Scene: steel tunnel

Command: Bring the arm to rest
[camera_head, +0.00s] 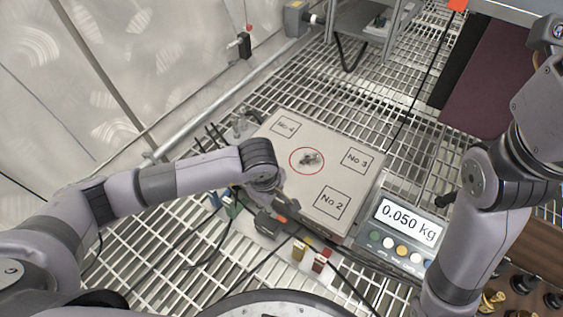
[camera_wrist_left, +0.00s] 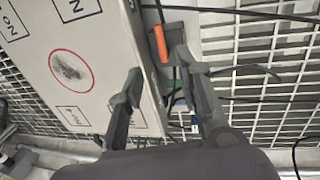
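My left arm comes in from the left, and its gripper (camera_head: 272,220) points down beside the left edge of a light grey box. In the left wrist view its two fingers (camera_wrist_left: 160,62) are apart with nothing held between them. The box (camera_head: 330,216) has squares marked No 2, No 3 and No 4 and a red circle on top.
A display unit (camera_head: 403,222) reading 0.050 kg stands right of the box. An orange-tipped part (camera_wrist_left: 160,44) is near my left fingers. A wall is at left; chess-like pieces (camera_head: 522,284) are at lower right.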

